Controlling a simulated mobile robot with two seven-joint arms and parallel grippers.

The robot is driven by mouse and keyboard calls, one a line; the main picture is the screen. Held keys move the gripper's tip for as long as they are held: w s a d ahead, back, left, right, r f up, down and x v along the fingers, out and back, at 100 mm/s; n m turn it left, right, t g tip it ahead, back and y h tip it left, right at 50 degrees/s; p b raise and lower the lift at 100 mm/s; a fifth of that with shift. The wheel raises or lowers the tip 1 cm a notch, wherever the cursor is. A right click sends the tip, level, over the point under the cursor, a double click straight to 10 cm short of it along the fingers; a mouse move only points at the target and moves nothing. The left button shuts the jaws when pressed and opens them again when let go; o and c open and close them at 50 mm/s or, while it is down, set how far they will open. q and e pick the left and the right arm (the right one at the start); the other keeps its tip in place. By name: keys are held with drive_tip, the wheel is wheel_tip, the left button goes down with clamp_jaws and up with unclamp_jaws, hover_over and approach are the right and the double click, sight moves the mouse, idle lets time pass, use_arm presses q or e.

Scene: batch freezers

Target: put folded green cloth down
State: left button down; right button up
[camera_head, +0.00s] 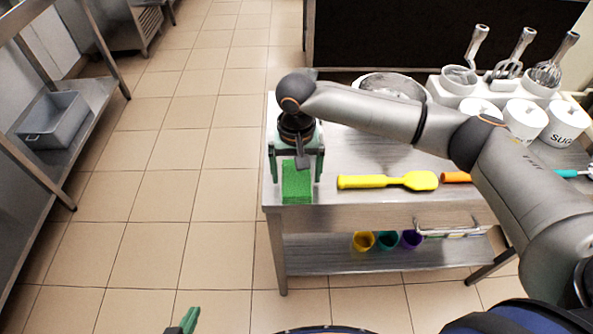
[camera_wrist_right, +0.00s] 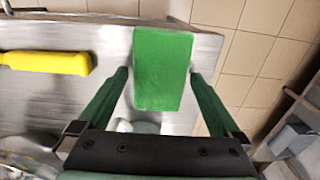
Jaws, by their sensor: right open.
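The folded green cloth (camera_head: 297,184) is a flat green block at the front left corner of the steel table (camera_head: 360,200). It appears to lie on the tabletop. My right gripper (camera_head: 296,172) is above that corner, its fingers apart on either side of the cloth. In the right wrist view the cloth (camera_wrist_right: 162,65) lies between the open fingers, with a gap at each side. My left gripper (camera_head: 185,322) shows only as green fingertips at the bottom edge of the head view, away from the table. Its opening cannot be made out.
A yellow spatula (camera_head: 390,182) lies right of the cloth, with an orange handle (camera_head: 456,177) beyond it. A metal bowl (camera_head: 392,84) and white canisters (camera_head: 525,118) stand farther back. Coloured cups (camera_head: 387,240) sit on the lower shelf. Floor left of the table is clear.

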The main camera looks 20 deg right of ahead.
sight(296, 177)
wheel_tip(296, 177, up, 12)
drive_tip(key=p, duration=0.1)
drive_tip(key=shift+r, duration=0.2)
idle(0.5)
drive_tip(key=shift+f, duration=0.1)
